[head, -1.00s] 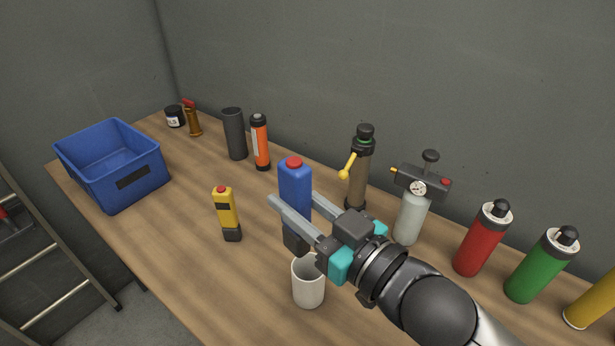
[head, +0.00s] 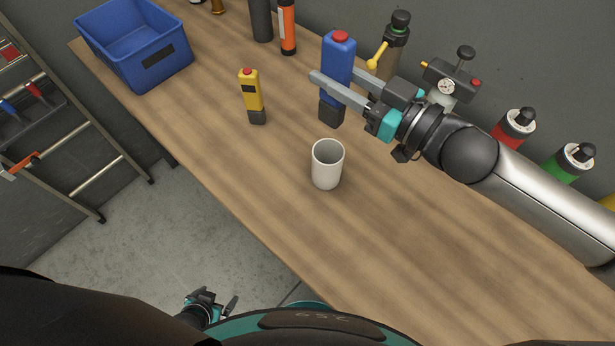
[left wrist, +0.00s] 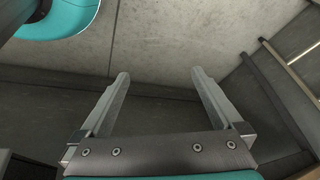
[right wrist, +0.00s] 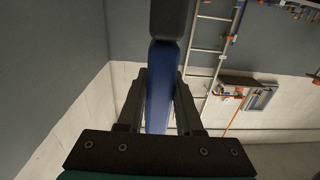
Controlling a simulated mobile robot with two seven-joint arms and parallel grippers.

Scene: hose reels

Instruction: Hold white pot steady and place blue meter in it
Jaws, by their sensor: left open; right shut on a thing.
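The blue meter (head: 338,60) has a red top and a dark lower end. It stands upright between the fingers of my right gripper (head: 336,84), which is shut on it. In the right wrist view, the blue meter (right wrist: 160,85) fills the space between the fingers. I cannot tell whether its lower end touches the table. The white pot (head: 326,172) stands upright and empty on the table, nearer to me than the meter and apart from it. My left gripper (head: 221,303) is open and empty, low over the floor, away from the pot; its open fingers (left wrist: 160,85) also show in the left wrist view.
A yellow meter (head: 251,92) stands left of the blue one. A blue crate (head: 165,62) is at the far left of the table (head: 400,240). Bottles, a gauge device (head: 447,88) and canisters line the back. Table around the pot is clear. A ladder (head: 95,175) stands left.

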